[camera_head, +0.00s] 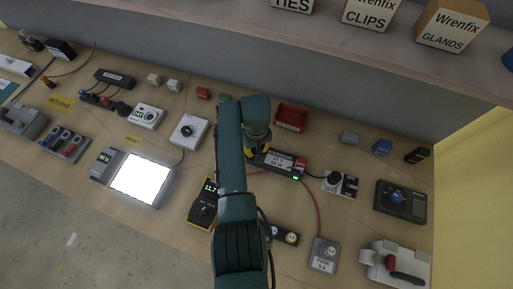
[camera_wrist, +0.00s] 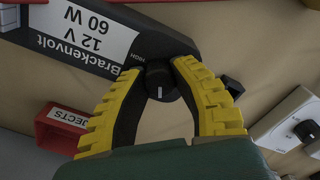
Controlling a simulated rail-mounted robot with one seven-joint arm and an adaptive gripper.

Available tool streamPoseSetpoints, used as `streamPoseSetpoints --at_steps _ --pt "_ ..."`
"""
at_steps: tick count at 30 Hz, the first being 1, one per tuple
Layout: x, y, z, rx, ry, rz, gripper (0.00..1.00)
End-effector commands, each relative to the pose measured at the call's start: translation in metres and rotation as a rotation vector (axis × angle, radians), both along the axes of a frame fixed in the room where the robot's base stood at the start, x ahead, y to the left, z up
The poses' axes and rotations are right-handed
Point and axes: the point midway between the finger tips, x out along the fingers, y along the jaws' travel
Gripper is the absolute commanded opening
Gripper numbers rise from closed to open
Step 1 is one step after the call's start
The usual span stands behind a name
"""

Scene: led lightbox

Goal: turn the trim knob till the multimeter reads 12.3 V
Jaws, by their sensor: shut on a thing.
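The multimeter (camera_head: 204,205) is black and yellow and lies left of my arm in the head view; its green display seems to read 11.7. The Brackenvolt 12 V 60 W supply (camera_head: 283,161) lies under my gripper (camera_head: 255,150). Its label shows upside down in the wrist view (camera_wrist: 88,30). The trim knob (camera_wrist: 160,84) is small and black with a white pointer line, at the end of the supply near the word HIGH. My gripper's yellow ridged fingers (camera_wrist: 160,72) are shut on the knob from both sides. The head view hides the knob behind my gripper.
A red rejects bin (camera_head: 291,117) stands just behind the supply. A lit white panel (camera_head: 142,178) lies at left, and a white dial box (camera_head: 189,132) nearer my arm. A red cable (camera_head: 318,215) runs to a fuse box (camera_head: 324,256). A shelf with boxes (camera_head: 452,28) overhangs the back.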

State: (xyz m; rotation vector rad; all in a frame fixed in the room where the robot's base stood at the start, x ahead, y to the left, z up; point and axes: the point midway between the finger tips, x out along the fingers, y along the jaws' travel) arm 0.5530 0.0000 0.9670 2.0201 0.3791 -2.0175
Motion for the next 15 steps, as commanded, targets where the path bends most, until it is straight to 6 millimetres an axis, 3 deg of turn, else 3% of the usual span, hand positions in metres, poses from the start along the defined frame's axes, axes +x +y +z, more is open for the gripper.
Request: streamPoseSetpoints --at_steps 15 --pt "-0.0011 0.0 -0.0002 -0.001 0.004 -0.341 0.0"
